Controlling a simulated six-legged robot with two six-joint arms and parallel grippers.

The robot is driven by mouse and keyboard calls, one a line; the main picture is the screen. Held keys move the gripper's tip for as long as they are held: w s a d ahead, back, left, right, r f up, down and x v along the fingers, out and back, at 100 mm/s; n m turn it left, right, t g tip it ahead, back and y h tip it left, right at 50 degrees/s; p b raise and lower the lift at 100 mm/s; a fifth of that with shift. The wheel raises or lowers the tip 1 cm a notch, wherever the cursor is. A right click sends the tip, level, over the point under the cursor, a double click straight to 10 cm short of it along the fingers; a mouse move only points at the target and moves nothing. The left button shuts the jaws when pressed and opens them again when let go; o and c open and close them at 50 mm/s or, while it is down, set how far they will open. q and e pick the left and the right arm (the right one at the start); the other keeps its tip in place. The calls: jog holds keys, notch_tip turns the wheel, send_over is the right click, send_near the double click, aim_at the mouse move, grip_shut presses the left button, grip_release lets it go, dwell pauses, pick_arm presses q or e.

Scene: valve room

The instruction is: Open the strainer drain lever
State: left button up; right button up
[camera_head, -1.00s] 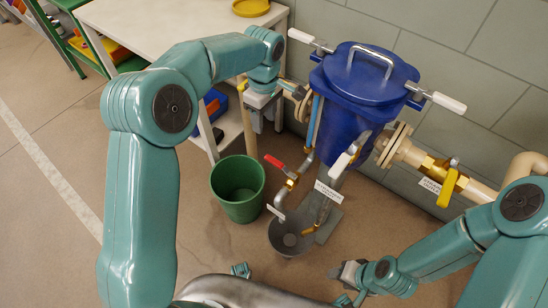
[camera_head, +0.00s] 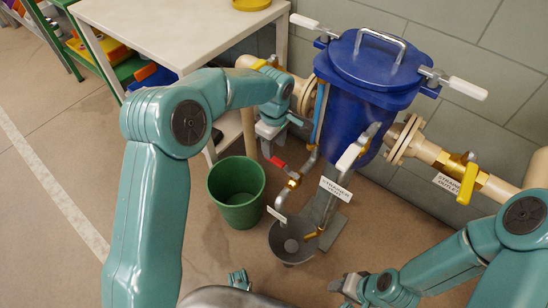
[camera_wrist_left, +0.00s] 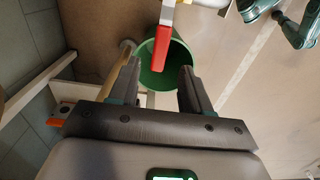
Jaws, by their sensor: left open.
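The blue strainer (camera_head: 352,105) stands upright against the wall. Below it, a small drain valve has a red lever (camera_head: 277,162) on a brass body (camera_head: 294,181). My left gripper (camera_head: 269,148) is open, just above and behind the red lever in the head view. In the left wrist view, the red lever (camera_wrist_left: 161,48) shows between and beyond the open fingers of my left gripper (camera_wrist_left: 160,75); I see no clear contact. A white-handled lever (camera_head: 350,156) is on another pipe to the right. My right gripper (camera_head: 346,284) is low at the front; its jaw gap is unclear.
A green bucket (camera_head: 237,208) stands left of the drain, and a grey funnel bucket (camera_head: 290,254) sits under the pipe outlets. A white table (camera_head: 165,35) is behind my left arm. A yellow-handled valve (camera_head: 468,183) is on the right pipe. Open floor lies at left.

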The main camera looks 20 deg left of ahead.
aim_at(274, 159)
pick_arm(q)
notch_tip(274, 159, down, 5)
jog(key=shift+b, duration=0.45)
grip_shut()
